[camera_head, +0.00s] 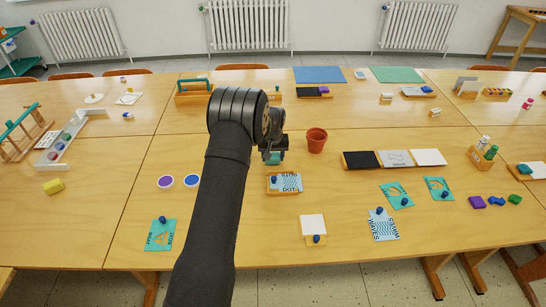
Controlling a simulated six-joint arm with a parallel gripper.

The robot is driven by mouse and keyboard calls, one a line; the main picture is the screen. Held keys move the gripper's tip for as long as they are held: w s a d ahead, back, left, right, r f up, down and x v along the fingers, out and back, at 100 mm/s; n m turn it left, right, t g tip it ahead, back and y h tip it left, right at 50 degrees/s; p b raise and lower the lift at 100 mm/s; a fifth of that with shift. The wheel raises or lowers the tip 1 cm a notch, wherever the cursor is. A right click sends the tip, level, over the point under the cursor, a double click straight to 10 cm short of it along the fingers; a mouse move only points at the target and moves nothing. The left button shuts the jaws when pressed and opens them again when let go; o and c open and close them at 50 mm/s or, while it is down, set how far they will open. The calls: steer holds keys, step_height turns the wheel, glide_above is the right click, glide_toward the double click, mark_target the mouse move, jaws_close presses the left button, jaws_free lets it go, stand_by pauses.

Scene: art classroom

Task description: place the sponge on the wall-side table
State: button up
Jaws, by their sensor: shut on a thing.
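My gripper (272,148) points down over the near middle table, left of the flowerpot. It is shut on a small teal block (273,158), mostly hidden by the jaws; I cannot tell for sure whether this is the sponge. A yellow block (53,186) that also looks like a sponge lies on the near left table. The wall-side tables (240,108) form the far row, below the radiators.
A terracotta pot (317,140) stands close to the right of my gripper. A card tray (285,183) lies just in front of it.

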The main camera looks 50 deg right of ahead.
mark_target(273, 156)
steer(key=shift+f, duration=0.25)
steer(key=o, duration=0.9)
steer(key=shift+o, duration=0.2)
step_height(273, 156, up, 12)
steer(key=s+a, duration=0.1)
steer(key=shift+s, duration=0.15)
steer(key=shift+a, duration=0.1)
steer(key=f, duration=0.4)
steer(key=w+d+f, duration=0.1)
steer(key=f, duration=0.6)
steer(key=shift+w+d+f, duration=0.15)
steer(key=shift+w+f, duration=0.05)
steer(key=shift+f, duration=0.15)
steer(key=shift+r, duration=1.9)
